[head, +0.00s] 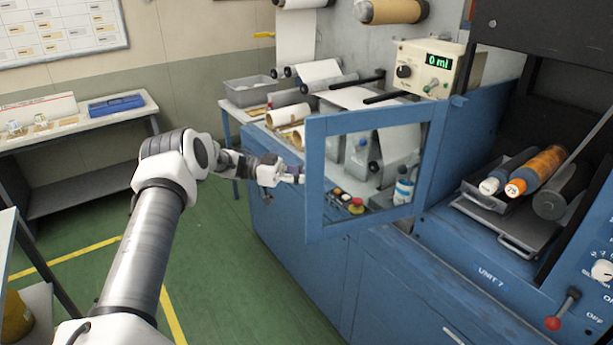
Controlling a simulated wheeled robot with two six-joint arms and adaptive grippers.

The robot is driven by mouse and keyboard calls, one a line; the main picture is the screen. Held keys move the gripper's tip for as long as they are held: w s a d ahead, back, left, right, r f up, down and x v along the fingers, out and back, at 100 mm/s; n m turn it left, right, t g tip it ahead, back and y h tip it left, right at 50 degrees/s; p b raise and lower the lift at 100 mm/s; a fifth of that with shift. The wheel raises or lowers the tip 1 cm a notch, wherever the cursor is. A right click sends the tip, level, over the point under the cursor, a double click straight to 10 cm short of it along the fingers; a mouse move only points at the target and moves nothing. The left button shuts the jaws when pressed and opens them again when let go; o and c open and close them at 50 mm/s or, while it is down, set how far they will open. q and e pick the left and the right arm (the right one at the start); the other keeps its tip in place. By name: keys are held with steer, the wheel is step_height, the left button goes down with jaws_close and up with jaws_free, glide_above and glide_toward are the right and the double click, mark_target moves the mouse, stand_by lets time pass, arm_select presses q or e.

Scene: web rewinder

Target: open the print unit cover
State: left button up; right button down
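The print unit cover (315,182), a blue frame with a clear window, stands swung out to the left from the blue machine in the head view. Its right edge is at the machine's front post. The opening to its right is uncovered and shows rollers inside. My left gripper (292,176) is at the left edge of the cover frame, around mid-height. The fingers are small and partly hidden there, so I cannot tell whether they touch or hold the frame. A handle cannot be made out. My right gripper is not in view.
An orange roller (537,168) and dark rollers lie in the print unit above a metal tray (496,226). A red-knobbed lever (554,322) is at lower right. The green floor (225,270) left of the machine is clear.

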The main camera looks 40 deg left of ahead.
arm_select(q)
steer(key=shift+o, duration=0.4)
steer(key=v, duration=1.2)
